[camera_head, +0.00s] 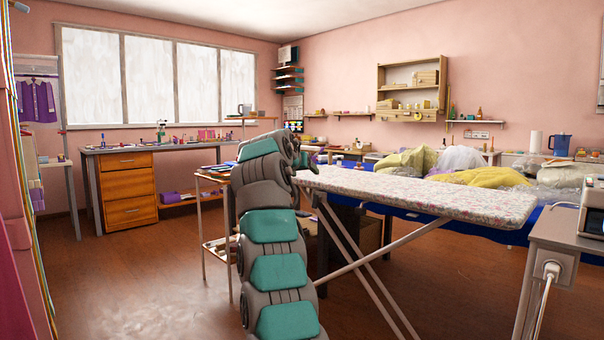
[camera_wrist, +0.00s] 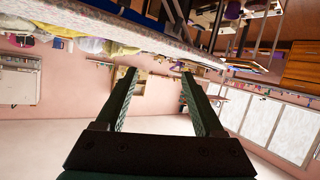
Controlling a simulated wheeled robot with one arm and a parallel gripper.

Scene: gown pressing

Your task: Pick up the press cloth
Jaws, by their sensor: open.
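I cannot pick out the press cloth for certain in either view. The ironing board (camera_head: 420,193) has a pale floral cover and stands right of my arm in the head view. Its surface looks bare except for small items near its far left edge. My gripper (camera_wrist: 158,73) shows in the wrist view with its two dark green fingers apart and nothing between them. The wrist view is upside down, with the board's edge (camera_wrist: 130,35) running across its upper part. In the head view my arm hides the board's left end, and my gripper is mostly hidden there.
A small trolley (camera_head: 215,248) with folded items on top stands left of the board. A blue-covered table (camera_head: 505,236) with yellow and clear bundled material (camera_head: 490,177) lies behind it. A grey side table (camera_head: 562,230) stands at the right. The floor at the left is clear.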

